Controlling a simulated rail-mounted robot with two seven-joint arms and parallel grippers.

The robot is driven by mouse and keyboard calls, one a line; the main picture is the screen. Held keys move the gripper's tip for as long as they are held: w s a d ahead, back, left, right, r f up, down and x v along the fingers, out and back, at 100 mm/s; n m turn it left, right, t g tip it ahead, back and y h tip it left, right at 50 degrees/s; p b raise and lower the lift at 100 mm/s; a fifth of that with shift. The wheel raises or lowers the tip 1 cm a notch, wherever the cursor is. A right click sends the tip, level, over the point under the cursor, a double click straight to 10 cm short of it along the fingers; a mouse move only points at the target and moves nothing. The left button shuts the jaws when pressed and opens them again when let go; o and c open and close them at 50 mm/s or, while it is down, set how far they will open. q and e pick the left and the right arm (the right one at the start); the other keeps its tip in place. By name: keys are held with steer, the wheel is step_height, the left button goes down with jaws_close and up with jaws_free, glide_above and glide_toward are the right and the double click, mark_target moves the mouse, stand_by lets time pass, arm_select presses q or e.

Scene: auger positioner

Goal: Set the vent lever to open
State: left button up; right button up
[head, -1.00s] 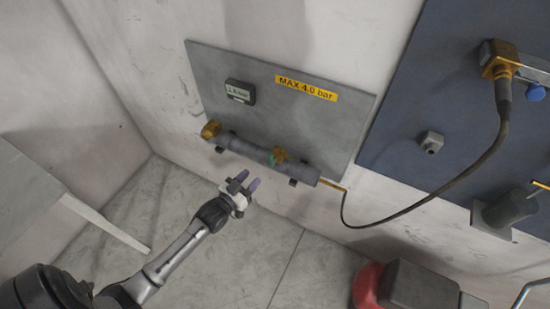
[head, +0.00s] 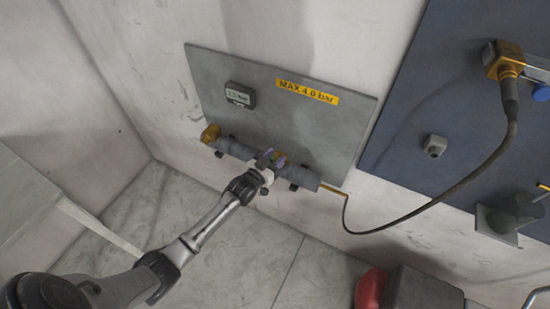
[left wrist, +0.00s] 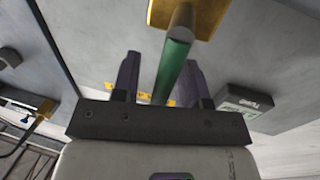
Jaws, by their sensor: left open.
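The vent lever is a green rod (left wrist: 171,68) on a brass valve body (left wrist: 198,14) in the left wrist view. My left gripper (left wrist: 160,82) is open, with one dark finger on each side of the green rod. I cannot tell whether either finger touches it. In the head view my left gripper (head: 269,160) is at the grey pipe (head: 300,175) low on the grey wall panel (head: 290,130). It hides the lever and most of the valve there. My right gripper is not in view.
A small display box (head: 240,95) and a yellow "MAX 4.0 bar" label (head: 307,91) are on the panel. A brass fitting (head: 210,133) caps the pipe's left end. A dark hose (head: 440,192) runs right to the blue board (head: 410,120).

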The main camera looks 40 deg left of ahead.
arm_select(q)
steer(key=shift+w, duration=0.1)
steer(key=shift+c, duration=0.3)
jaws_close()
